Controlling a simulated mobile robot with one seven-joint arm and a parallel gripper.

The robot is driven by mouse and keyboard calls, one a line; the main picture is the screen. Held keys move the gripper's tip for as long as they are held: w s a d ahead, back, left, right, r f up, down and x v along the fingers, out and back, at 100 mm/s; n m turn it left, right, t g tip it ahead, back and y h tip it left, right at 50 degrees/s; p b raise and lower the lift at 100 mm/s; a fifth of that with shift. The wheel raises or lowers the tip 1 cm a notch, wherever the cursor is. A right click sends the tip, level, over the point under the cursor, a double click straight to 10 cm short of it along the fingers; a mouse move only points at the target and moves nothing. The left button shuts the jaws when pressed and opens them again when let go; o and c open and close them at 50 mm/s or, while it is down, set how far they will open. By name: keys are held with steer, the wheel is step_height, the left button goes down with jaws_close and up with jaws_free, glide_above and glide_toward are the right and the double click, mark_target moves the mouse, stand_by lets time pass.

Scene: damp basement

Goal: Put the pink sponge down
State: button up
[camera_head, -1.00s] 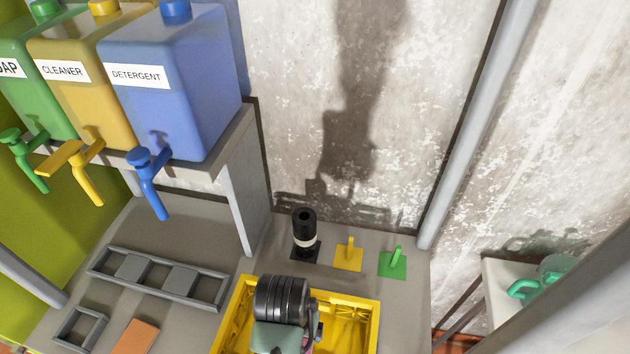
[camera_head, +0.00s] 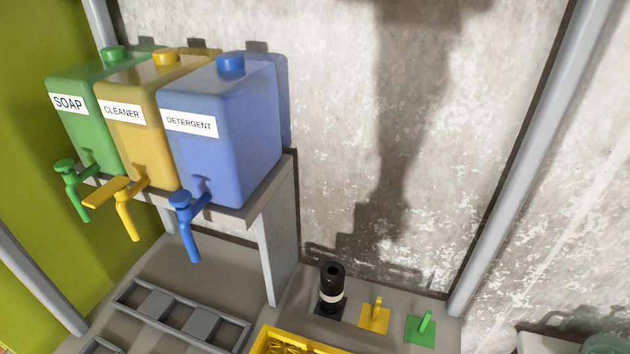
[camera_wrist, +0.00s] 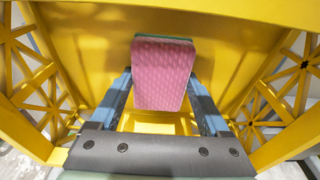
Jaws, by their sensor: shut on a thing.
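The pink sponge (camera_wrist: 164,62), with a thin green layer along its far edge, is in the wrist view. My gripper (camera_wrist: 158,88) is shut on it, one blue finger on each side. The sponge is in front of a yellow crate wall (camera_wrist: 230,45), with open lattice sides to the left and right. I cannot tell whether the sponge touches the crate floor. In the head view only a corner of the yellow crate (camera_head: 272,343) shows at the bottom edge; the gripper and sponge are out of that view.
Soap (camera_head: 80,135), cleaner (camera_head: 135,140) and detergent (camera_head: 225,150) dispensers stand on a raised shelf. A grey divided tray (camera_head: 185,318) lies below. A black cylinder (camera_head: 331,290), yellow hook (camera_head: 375,316) and green hook (camera_head: 421,328) stand along the wall side.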

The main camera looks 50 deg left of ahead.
steer(key=o, duration=1.2)
steer(key=shift+c, duration=0.2)
steer(key=shift+r, duration=0.1)
step_height(320, 180, up, 12)
steer(key=s, duration=0.1)
steer(key=shift+s+d+p, duration=0.25)
steer(key=shift+d+p, duration=0.2)
steer(key=shift+s, duration=0.1)
